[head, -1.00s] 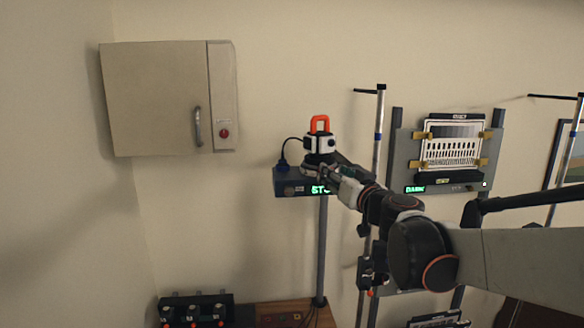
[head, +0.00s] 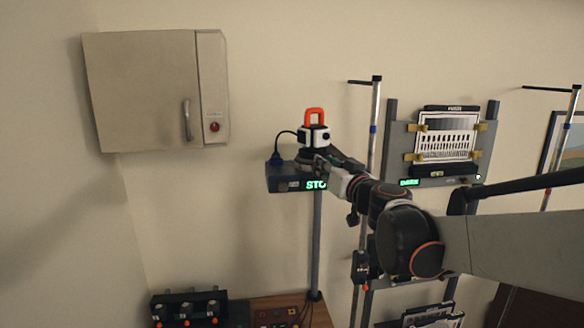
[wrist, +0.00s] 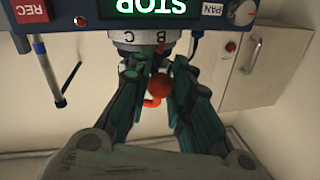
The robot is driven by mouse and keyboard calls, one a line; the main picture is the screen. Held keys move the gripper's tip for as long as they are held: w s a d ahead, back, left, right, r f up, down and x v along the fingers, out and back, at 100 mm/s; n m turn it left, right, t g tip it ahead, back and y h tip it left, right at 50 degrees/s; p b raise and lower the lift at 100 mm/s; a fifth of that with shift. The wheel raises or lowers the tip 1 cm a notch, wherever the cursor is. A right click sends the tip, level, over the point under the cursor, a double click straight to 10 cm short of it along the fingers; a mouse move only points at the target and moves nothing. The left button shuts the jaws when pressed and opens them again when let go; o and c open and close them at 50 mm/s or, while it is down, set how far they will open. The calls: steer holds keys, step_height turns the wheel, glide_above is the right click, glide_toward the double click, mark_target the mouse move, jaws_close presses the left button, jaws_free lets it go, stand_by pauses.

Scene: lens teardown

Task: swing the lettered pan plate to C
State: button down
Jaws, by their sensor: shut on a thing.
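The pan plate is a pale ring lettered B and C (wrist: 142,38), upside down in the wrist view, just beyond the green STOP display. My gripper (head: 316,160) reaches in from the right in the head view. In the wrist view my green-sided fingers (wrist: 155,72) lie on both sides of the plate, shut on it. The inner fingertips and part of the ring are hidden. A blurred red ball-shaped part (wrist: 160,84) shows between the fingers.
A wall cabinet (head: 140,90) hangs at the left. A black cable (head: 284,136) runs beside the box to a blue plug. A thin pole (head: 374,130) and a framed rack (head: 396,140) stand close on the right. A bench (head: 262,312) with knobs is below.

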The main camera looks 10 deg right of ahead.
steer(key=shift+d, duration=0.1)
steer(key=w+d+n+g+y+b, duration=0.2)
steer(key=d+n+g+y+b, duration=0.2)
steer(key=y, duration=0.6)
steer(key=shift+w+d+n+g, duration=0.35)
steer(key=shift+d+n+g, duration=0.65)
steer(key=shift+d+n, duration=0.9)
steer(key=c, duration=1.4)
jaws_free()
steer(key=shift+d, duration=0.1)
